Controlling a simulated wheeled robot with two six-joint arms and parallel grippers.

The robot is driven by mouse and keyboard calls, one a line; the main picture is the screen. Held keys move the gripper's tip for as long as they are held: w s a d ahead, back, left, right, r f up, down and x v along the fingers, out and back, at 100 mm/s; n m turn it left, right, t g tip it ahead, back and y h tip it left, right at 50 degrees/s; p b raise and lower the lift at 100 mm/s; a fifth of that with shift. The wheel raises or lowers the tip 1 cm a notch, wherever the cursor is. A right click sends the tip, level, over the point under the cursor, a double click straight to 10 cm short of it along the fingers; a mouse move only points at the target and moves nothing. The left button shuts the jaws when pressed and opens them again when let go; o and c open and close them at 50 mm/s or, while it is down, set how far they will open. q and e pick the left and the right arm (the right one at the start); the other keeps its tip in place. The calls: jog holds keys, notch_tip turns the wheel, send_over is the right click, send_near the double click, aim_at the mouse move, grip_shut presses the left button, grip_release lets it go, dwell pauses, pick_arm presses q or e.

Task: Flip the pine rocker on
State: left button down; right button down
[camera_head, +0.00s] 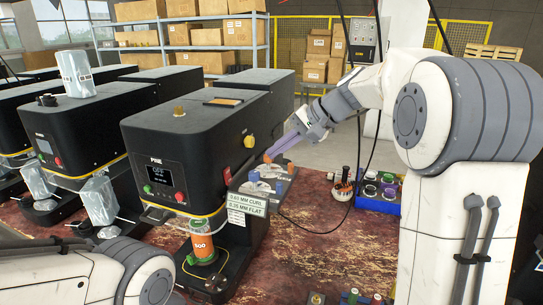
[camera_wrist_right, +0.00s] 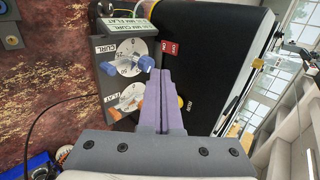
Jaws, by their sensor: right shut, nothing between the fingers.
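The pine seamer (camera_head: 150,130) is a black machine with PINE on its front and a small screen that appears to read OFF. On its right side is a red labelled patch (camera_head: 227,175), likely the rocker, which also shows in the right wrist view (camera_wrist_right: 169,48); its tilt is too small to tell. My right gripper (camera_head: 268,157), with purple fingers, is shut and empty beside that side of the machine. In the right wrist view its fingertips (camera_wrist_right: 159,72) lie just below the red patch and near a blue dial knob (camera_wrist_right: 145,64). My left gripper is out of view.
A dial panel (camera_wrist_right: 118,75) with blue and orange knobs juts out beside the rocker. A yellow knob (camera_head: 249,141) sits on the same side. An orange can (camera_head: 202,243) stands under the front. Another black seamer (camera_head: 70,125) is at left.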

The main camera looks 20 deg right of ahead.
jog(key=shift+a, duration=0.1)
jog(key=s+a+f+n+g+h, duration=0.1)
jog(key=s+a+f+n+g, duration=0.2)
jog(key=s+a, duration=0.35)
jog(key=s+a+f+n+g+h, duration=0.1)
jog(key=s+a+f+n, duration=0.1)
jog(key=s+a+f, duration=0.4)
jog(key=s+f+n+h, duration=0.2)
jog(key=s+f+n, duration=0.2)
jog(key=s, duration=0.6)
jog(key=s+f+n+g+h+b, duration=0.1)
jog(key=s+f+n, duration=0.4)
jog(key=s, duration=0.6)
jog(key=shift+d+h, duration=0.15)
jog(key=shift+h, duration=0.65)
jog(key=shift+s+d, duration=0.1)
